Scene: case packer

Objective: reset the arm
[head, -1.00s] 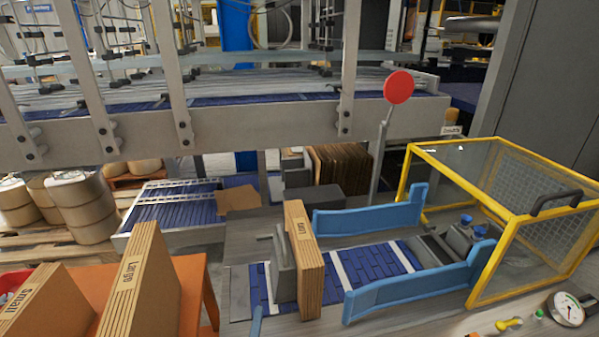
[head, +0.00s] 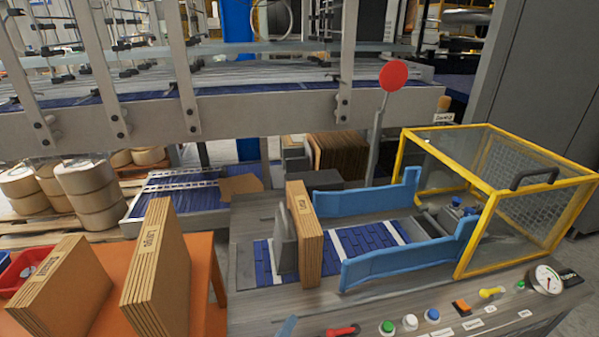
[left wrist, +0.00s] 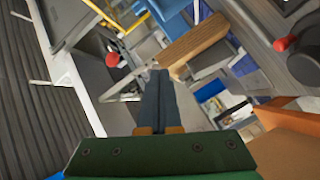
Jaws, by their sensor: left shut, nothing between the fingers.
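My left gripper (left wrist: 158,75) shows in the left wrist view with its two dark fingers pressed together and nothing between them. In the head view only a small blue-grey tip of it (head: 286,326) shows at the bottom edge, in front of the machine's near edge. The rest of my left arm is out of the head view. My right gripper is in neither view.
A yellow-framed guard (head: 460,225) is at right. Two cardboard stacks (head: 158,270) stand on the orange table (head: 205,290) at left.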

